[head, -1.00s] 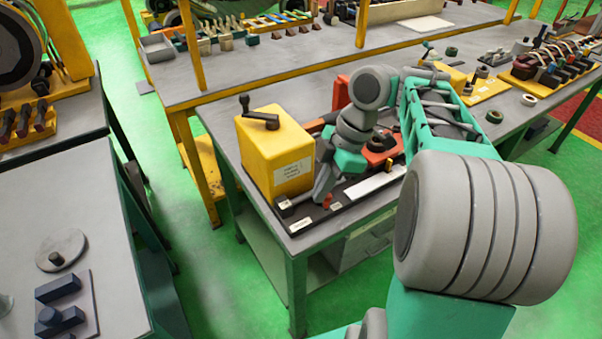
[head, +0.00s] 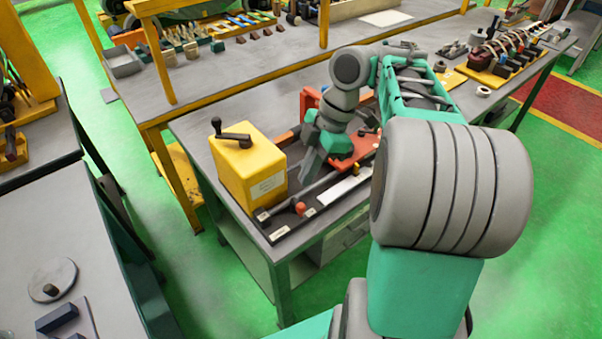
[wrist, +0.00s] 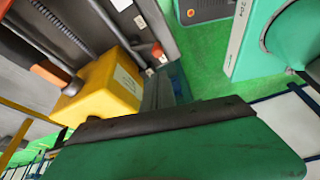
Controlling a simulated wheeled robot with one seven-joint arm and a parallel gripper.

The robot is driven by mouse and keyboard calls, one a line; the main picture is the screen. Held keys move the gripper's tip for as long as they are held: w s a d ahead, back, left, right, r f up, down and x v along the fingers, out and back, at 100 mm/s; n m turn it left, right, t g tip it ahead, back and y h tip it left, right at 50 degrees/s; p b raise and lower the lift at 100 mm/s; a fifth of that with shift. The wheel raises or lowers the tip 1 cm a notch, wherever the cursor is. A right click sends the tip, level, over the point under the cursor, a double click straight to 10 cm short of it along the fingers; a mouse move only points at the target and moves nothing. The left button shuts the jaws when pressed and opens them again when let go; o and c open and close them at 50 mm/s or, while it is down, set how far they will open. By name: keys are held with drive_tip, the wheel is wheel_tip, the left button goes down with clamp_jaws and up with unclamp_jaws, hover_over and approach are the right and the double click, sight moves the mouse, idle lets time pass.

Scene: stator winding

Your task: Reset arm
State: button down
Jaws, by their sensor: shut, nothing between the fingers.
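My arm, with grey joints and green links, reaches from the lower right over the middle workbench (head: 190,128) in the head view. My gripper (head: 308,168) points down, shut and empty, just right of a yellow box with a black crank handle (head: 248,165) and apart from it. The fingertips are partly hidden in both views.
A dark fixture base with a rod and a red part (head: 350,150) lies close under the gripper. A yellow stand with coloured parts (head: 503,58) is at the bench's far right. A grey side table (head: 55,225) stands at left. Green floor (head: 215,265) lies between.

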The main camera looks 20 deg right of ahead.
drive_tip(key=shift+d+r, duration=0.2)
drive_tip(key=shift+r, duration=0.35)
